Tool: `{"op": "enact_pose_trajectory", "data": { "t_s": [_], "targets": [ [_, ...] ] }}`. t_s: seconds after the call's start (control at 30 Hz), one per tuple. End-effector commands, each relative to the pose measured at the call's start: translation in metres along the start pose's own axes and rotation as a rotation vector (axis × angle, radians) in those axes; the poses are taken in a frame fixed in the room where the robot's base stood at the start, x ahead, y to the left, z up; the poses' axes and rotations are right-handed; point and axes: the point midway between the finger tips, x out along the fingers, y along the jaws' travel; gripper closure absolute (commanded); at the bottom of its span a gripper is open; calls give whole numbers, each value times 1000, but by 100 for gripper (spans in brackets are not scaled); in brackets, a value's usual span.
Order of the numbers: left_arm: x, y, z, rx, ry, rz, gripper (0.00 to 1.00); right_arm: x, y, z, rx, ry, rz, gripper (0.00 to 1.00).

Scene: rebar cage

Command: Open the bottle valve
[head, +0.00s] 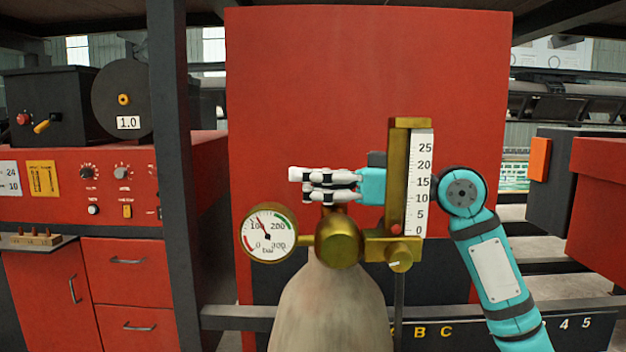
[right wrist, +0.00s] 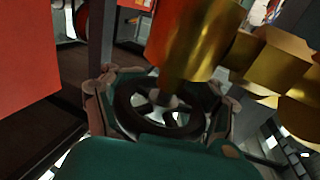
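The gas bottle (head: 332,312) stands upright in front of a red panel, with a brass valve body (head: 337,243) on top. The black valve handwheel (right wrist: 122,112) shows in the right wrist view; in the head view my fingers hide it. My right gripper (head: 297,183) reaches in from the right, level, just above the valve body. In the right wrist view its fingers (right wrist: 165,98) are spread on both sides of the handwheel. Whether they touch its rim is not clear. My left gripper is not in view.
A round pressure gauge (head: 269,232) sits left of the valve. A brass flowmeter with a white scale (head: 421,185) and a small knob (head: 399,258) stands at its right, close to my arm. A dark post (head: 175,150) and a red welding machine (head: 80,185) are at left.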

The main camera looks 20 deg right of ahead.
Motion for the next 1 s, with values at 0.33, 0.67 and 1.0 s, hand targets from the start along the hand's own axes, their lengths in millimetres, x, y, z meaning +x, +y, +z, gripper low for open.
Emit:
{"op": "enact_pose_trajectory", "data": {
  "t_s": [0.33,0.67,1.0],
  "targets": [
    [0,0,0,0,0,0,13,0,0,0,1,-3,-6,84],
    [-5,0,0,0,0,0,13,0,-3,-1,5,-1,-134,84],
    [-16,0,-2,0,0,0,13,-3,-13,-3,4,3,-435,84]
  ]
}}
